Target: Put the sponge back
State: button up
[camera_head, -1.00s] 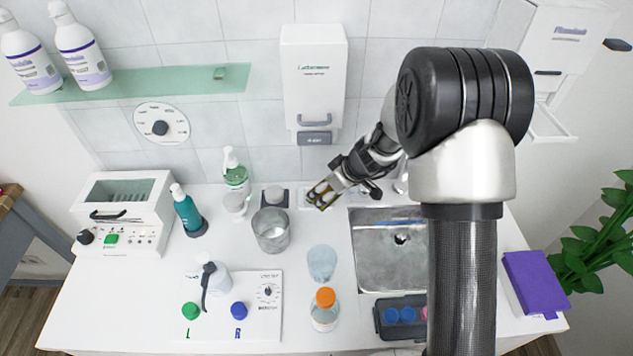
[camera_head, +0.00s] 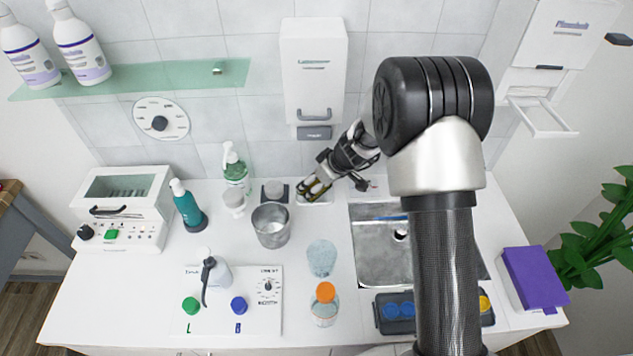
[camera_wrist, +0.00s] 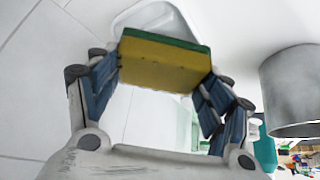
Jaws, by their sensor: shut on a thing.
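A yellow sponge with a green layer (camera_wrist: 165,62) sits between the two fingers of my gripper (camera_wrist: 162,70) in the wrist view. My gripper is shut on it. A white shallow dish (camera_wrist: 127,22) with a raised rim shows just beyond the sponge, which hides part of it. I cannot tell whether the sponge touches it. In the head view my gripper (camera_head: 312,187) is at the back of the counter, left of the sink, and only bits of the sponge show between the fingers.
A metal beaker (camera_head: 271,230) stands in front and left of the gripper; it is at right in the wrist view (camera_wrist: 297,92). A grey-topped small box (camera_head: 275,191) and a green pump bottle (camera_head: 235,172) are left of it. A wall dispenser (camera_head: 314,75) hangs above.

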jog(key=shift+f+b, duration=0.35)
jog(key=shift+b, duration=0.15)
jog(key=o, duration=1)
jog(key=shift+c, duration=0.2)
jog(key=shift+r, duration=0.1)
